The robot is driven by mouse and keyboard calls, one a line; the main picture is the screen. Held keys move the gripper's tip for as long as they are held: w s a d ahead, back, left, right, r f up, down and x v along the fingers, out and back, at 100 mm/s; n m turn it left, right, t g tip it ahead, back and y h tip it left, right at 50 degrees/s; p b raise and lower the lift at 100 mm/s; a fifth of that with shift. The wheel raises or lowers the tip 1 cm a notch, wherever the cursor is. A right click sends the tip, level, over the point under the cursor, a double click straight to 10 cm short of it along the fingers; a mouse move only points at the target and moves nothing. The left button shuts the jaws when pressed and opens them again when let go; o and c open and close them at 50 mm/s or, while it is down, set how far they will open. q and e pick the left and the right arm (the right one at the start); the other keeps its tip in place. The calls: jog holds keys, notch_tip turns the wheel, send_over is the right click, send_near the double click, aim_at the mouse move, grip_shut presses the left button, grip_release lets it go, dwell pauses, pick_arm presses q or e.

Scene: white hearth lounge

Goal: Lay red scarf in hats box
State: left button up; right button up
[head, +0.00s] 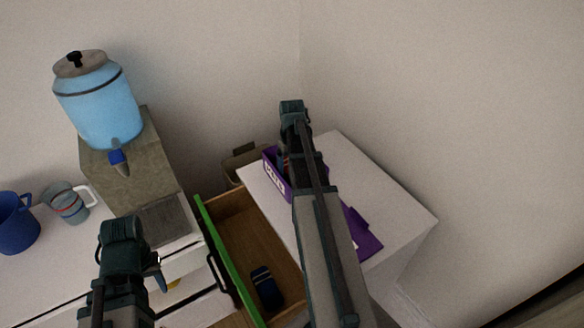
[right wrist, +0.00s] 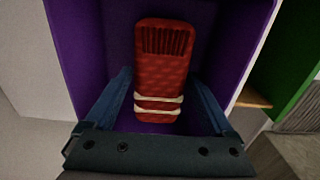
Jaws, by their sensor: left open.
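The red scarf (right wrist: 160,70) is a ribbed bundle with two pale bands and a fringed end. In the right wrist view it lies inside the purple hats box (right wrist: 85,45). My right gripper (right wrist: 160,78) is open, with one blue finger on each side of the scarf and visible gaps between. In the head view the box (head: 273,174), with white lettering partly covered, stands on a white cabinet, and my right arm hides much of it. My left gripper (head: 154,272) is open and empty at the lower left, its fingers mostly hidden by its wrist.
An open drawer with a green front (head: 222,245) holds a dark blue banded bundle (head: 266,287). The white cabinet top (head: 375,185) is clear right of the box. A blue dispenser (head: 100,105) and two mugs (head: 15,225) stand at left. A wall rises behind.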

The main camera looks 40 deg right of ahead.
jog(key=shift+o, duration=0.5)
notch_tip(320, 180, up, 12)
jog(key=p, duration=1.2)
jog(key=shift+r, duration=0.2)
jog(key=shift+f, duration=0.1)
